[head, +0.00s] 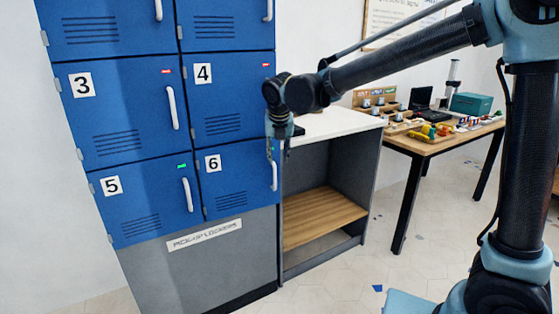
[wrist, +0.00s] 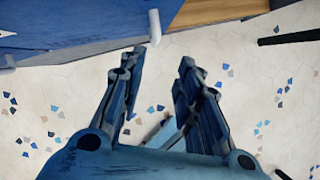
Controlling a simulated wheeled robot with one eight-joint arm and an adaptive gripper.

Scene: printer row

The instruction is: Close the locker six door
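The locker six door (head: 235,185) is blue, with a "6" label, vent slots and a white vertical handle (head: 273,176) near its right edge. It looks flush or nearly so; I cannot tell whether a small gap stands at its right edge. My gripper (head: 285,146) is in front of the upper right corner of this door, just above the handle. In the wrist view my gripper (wrist: 161,58) is open, with nothing between its fingers. A white handle (wrist: 154,27) shows just beyond the left fingertip, apart from it.
Locker five (head: 140,205) is left of locker six, and locker four (head: 215,105) is above it. A grey open-shelf cabinet (head: 335,170) stands right of the lockers. A wooden table (head: 425,145) with several items stands farther right. The tiled floor in front is mostly clear.

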